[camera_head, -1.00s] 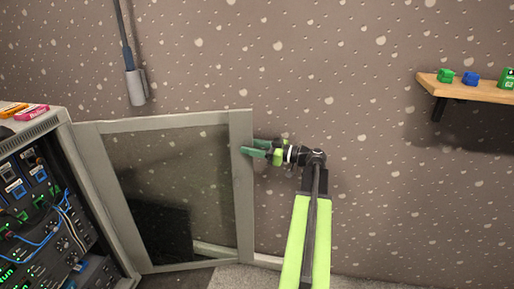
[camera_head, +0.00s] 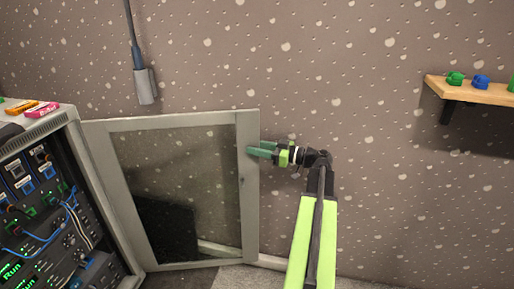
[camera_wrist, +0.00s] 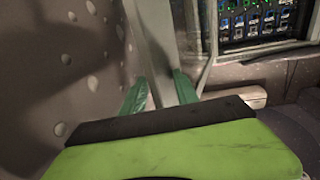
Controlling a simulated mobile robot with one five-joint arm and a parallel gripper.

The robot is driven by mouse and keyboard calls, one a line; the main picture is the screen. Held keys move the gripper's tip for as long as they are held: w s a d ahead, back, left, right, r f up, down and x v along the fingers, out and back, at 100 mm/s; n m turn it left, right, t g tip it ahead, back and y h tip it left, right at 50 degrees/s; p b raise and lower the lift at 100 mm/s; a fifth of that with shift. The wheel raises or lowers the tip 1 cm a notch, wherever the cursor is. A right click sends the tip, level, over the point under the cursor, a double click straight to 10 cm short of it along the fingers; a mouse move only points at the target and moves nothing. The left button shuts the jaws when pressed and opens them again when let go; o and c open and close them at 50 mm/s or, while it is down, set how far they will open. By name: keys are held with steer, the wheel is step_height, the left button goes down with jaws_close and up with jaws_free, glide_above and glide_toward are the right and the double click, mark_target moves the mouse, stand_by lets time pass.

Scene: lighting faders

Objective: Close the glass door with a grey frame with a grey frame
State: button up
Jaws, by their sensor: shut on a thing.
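The glass door with a grey frame (camera_head: 248,200) stands wide open, hinged on the right side of the equipment cabinet (camera_head: 98,190). Its dark see-through pane shows the wall behind it. My gripper (camera_head: 257,150) is at the upper part of the door's free right edge, with its green fingers shut on the frame. In the wrist view, the green fingers of my gripper (camera_wrist: 158,92) lie on either side of the grey door frame (camera_wrist: 155,50). The exact contact of the finger tips is partly hidden in the head view.
The cabinet holds lit equipment and blue cables (camera_head: 45,238). Small coloured boxes (camera_head: 42,109) lie on its top. A grey device (camera_head: 145,85) hangs by a cable on the wall. A wooden shelf (camera_head: 480,93) with small coloured items is at right. Floor shows below the door.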

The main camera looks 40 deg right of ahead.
steer(key=shift+s+a+f+m+t+h, duration=0.1)
steer(key=shift+s+a+m+t+h, duration=0.3)
steer(key=shift+s+a, duration=0.9)
steer(key=shift+s+a+m+t+h, duration=0.1)
steer(key=shift+s+a+m+h, duration=0.3)
steer(key=shift+s+a+h, duration=0.75)
jaws_close()
steer(key=shift+s+d+y, duration=0.2)
steer(key=shift+s+y, duration=0.05)
steer(key=shift+y, duration=0.2)
steer(key=o, duration=0.9)
jaws_free()
steer(key=shift+c, duration=0.2)
